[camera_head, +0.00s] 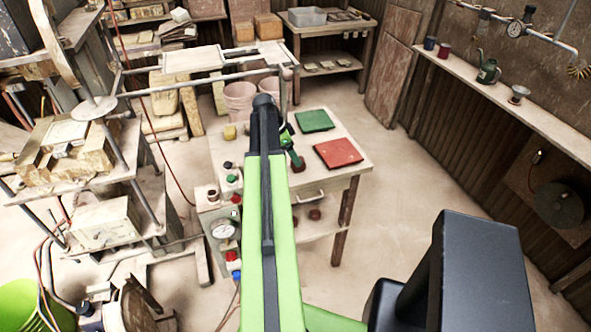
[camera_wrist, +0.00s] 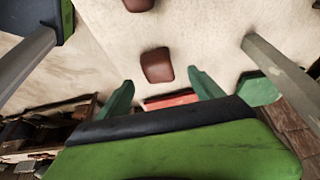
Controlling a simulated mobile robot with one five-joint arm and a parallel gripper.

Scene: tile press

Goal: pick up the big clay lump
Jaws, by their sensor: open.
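Two reddish-brown clay lumps show in the wrist view. One lump (camera_wrist: 157,65) lies whole on a pale surface, beyond and between my fingertips. The other lump (camera_wrist: 140,4) is cut off by the top edge, so I cannot compare their sizes. My gripper (camera_wrist: 161,92) has two green fingers spread apart with nothing between them. In the head view my gripper (camera_head: 291,145) is over the workbench, partly hidden by my arm. A dark brown lump (camera_head: 298,166) shows just below it on the bench top. Reddish-brown lumps (camera_head: 315,214) also show on the lower shelf.
The press (camera_head: 97,109) is at left. Floor right of the bench is clear.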

